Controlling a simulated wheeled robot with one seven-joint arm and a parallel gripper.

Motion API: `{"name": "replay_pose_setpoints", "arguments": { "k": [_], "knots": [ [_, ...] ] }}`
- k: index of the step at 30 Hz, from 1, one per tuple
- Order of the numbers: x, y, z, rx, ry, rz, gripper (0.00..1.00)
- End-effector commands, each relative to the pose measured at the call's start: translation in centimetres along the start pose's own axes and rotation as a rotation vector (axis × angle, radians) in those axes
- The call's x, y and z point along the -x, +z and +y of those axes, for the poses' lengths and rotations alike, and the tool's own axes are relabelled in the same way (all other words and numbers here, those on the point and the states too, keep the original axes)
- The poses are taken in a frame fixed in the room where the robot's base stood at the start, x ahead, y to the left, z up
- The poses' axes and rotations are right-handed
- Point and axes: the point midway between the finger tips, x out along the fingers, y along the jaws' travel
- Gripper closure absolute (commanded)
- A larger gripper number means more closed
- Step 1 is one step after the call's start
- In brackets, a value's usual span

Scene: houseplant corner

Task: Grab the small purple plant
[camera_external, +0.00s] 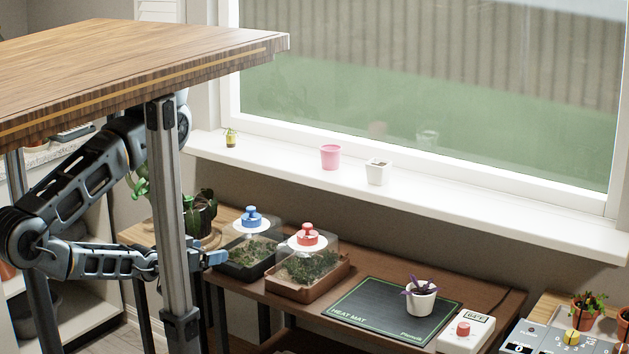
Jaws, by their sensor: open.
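The small purple plant (419,288) has dark purple leaves and sits in a white pot (421,302). The pot stands upright on the right part of the dark heat mat (375,316), which lies on the wooden bench. My gripper (215,258) is at the left end of the bench, beside the trays with clear covers, well to the left of the purple plant. It is open, with nothing seen between its fingers, though it is small in this view and a grey post hides part of my arm behind it.
Two covered seedling trays, one with a blue knob (251,217) and one with a red knob (307,235), stand between my gripper and the mat. A white control box (465,332) is right of the mat. A wooden tabletop (130,65) overhangs my arm. A windowsill (500,207) runs behind.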

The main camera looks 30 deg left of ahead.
Motion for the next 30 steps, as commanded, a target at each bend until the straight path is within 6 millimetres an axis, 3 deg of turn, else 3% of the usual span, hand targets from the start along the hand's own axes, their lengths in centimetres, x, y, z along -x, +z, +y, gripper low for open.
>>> {"name": "replay_pose_setpoints", "arguments": {
  "k": [5,12,16,20,30],
  "knots": [
    [0.0,0.0,0.0,0.000,0.000,0.000,0.02],
    [-0.1,0.0,0.1,-0.006,0.002,0.001,0.02],
    [-1.1,0.2,1.1,-0.124,0.048,0.007,0.02],
    [-3.7,1.1,4.1,-0.440,0.157,0.035,0.02],
    [-11.0,2.0,16.4,-1.542,0.357,0.338,0.02]
  ]
}}
